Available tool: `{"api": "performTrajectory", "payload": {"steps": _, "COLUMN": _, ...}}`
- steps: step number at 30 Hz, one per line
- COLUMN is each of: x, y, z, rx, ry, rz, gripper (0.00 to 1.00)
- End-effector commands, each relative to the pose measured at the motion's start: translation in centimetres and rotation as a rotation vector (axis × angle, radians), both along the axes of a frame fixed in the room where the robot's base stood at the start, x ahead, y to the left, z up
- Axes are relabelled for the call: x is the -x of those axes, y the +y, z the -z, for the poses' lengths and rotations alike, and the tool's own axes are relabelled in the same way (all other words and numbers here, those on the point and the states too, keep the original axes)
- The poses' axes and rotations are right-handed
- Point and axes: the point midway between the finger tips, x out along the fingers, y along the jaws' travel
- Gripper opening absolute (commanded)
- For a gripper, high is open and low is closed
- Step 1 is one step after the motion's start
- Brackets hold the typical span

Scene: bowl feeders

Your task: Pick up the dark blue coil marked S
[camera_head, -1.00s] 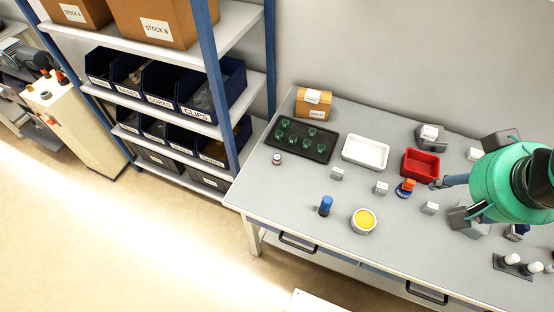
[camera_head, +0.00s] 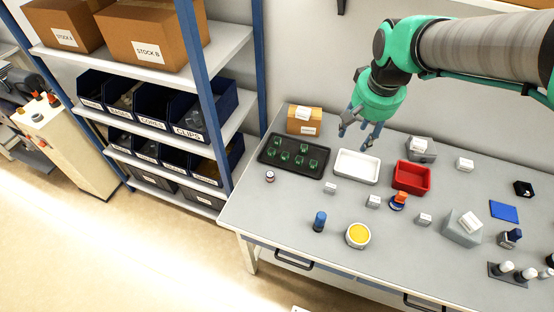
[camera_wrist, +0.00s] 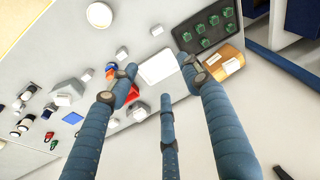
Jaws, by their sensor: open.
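My gripper (camera_head: 358,135) is open and empty, above the back of the bench near the white tray. Its blue fingers (camera_wrist: 160,80) spread across the wrist view, with nothing between them. I cannot read an S on any part, so I cannot tell which is the dark blue coil. A small dark part with a bluish side (camera_head: 510,237) stands at the right of the bench, far from my gripper. A dark box-like part (camera_head: 523,188) lies behind it. A blue cylinder (camera_head: 319,221) stands at the front left.
A black tray (camera_head: 269,161) holds several green parts. Beside it are a white tray (camera_head: 357,178), a red bin (camera_head: 412,189) and a cardboard box (camera_head: 304,127). A yellow-filled bowl (camera_head: 358,247), grey blocks and a blue pad (camera_head: 504,211) stand forward. Shelves rise at left.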

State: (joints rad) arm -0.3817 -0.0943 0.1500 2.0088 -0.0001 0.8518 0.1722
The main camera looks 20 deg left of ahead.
Motion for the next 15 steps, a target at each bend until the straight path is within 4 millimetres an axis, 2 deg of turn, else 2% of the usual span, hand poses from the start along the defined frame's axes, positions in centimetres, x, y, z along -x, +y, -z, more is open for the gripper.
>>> {"api": "performTrajectory", "payload": {"steps": 1, "x": -0.7, "y": 1.5, "z": 1.0, "rx": 0.004, "ry": 0.015, "rz": -0.014, "gripper": 0.48}}
{"api": "performTrajectory", "payload": {"steps": 6, "x": -2.7, "y": 6.0, "z": 4.1, "rx": 0.016, "ry": 0.051, "rz": -0.044, "gripper": 0.48}}
{"api": "performTrajectory", "payload": {"steps": 15, "x": -4.7, "y": 14.4, "z": 10.9, "rx": 0.045, "ry": 0.115, "rz": -0.099, "gripper": 0.48}}
